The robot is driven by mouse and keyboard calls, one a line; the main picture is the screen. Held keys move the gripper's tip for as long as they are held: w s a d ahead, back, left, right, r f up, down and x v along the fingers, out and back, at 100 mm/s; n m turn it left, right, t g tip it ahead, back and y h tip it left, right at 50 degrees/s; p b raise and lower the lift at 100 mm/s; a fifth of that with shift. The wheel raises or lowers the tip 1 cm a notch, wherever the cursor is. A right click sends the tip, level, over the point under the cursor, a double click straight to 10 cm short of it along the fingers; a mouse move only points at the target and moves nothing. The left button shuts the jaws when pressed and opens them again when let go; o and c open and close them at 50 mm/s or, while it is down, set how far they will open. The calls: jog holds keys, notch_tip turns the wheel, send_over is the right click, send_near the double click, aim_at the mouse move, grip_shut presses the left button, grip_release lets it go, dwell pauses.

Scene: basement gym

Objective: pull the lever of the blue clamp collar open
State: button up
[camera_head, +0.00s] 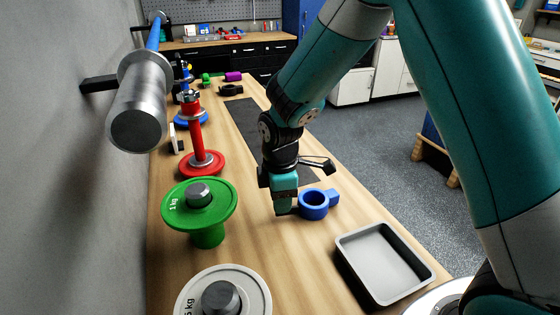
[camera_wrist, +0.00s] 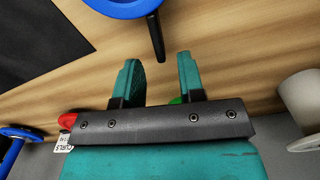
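The blue clamp collar (camera_head: 313,210) lies on the wooden bench just right of my gripper (camera_head: 286,206) in the head view. A blue block on it points right. In the wrist view the collar (camera_wrist: 118,8) is cut off by the top edge. Its black lever (camera_wrist: 157,36) sticks out from it towards my gripper (camera_wrist: 158,65). The two teal fingers are apart, one on each side of the lever's tip. I see gaps on both sides, so contact is not visible. In the head view the lever is hidden by my gripper.
A grey tray (camera_head: 349,243) lies to the right of the collar, near the bench edge. A green weight plate (camera_head: 222,209), a red plate with a post (camera_head: 197,134) and a pale plate (camera_head: 254,284) stand left. A dark mat (camera_head: 245,117) lies behind.

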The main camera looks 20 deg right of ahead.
notch_tip(320, 180, up, 15)
jog(key=shift+f, duration=0.15)
